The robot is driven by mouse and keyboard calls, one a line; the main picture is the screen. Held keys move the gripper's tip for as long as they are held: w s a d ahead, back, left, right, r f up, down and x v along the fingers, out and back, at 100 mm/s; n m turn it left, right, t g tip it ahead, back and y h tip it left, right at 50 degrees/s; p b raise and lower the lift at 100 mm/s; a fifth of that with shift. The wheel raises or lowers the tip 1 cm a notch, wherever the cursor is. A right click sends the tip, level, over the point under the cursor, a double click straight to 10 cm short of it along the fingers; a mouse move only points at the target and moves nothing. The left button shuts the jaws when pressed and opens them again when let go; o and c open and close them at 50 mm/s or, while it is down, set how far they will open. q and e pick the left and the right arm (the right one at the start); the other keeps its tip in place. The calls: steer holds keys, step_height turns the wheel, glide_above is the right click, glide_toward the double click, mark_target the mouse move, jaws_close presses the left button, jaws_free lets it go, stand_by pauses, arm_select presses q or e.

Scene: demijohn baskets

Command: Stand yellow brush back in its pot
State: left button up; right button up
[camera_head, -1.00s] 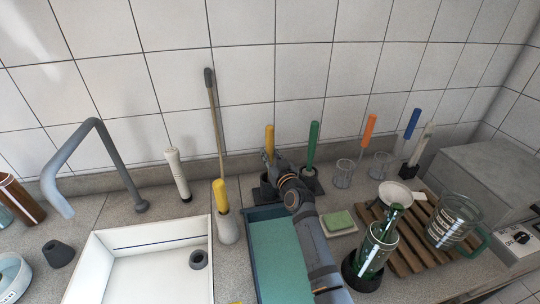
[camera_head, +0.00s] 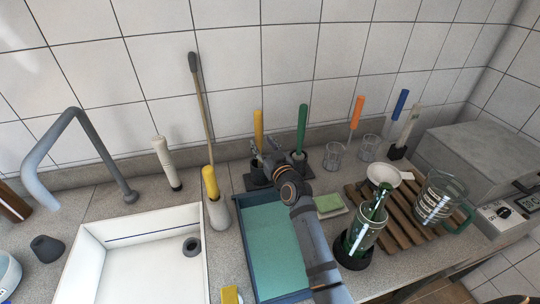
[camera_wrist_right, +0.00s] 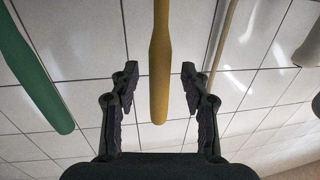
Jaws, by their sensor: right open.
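A brush with a yellow handle (camera_head: 258,125) stands upright at the back, by a dark pot (camera_head: 258,176) partly covered by my right gripper (camera_head: 264,153). In the wrist view the yellow handle (camera_wrist_right: 160,75) hangs down the picture between the fingers of my right gripper (camera_wrist_right: 160,85), with gaps on both sides. That gripper is open. A second yellow handle (camera_head: 209,182) stands in a white pot (camera_head: 218,212) nearer the sink. My left gripper is out of view.
A green handle (camera_head: 302,125) stands close right of my gripper. A wooden stick (camera_head: 201,105) leans against the wall to its left. A teal-lined tray (camera_head: 272,245) lies in front. Clear glasses (camera_head: 333,157), a green bottle (camera_head: 362,232) and a slatted rack (camera_head: 397,235) are to the right.

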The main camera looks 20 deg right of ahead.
steer(key=s+d+b, duration=0.1)
steer(key=s, duration=0.7)
steer(key=shift+s, duration=0.2)
steer(key=shift+d+r, duration=0.15)
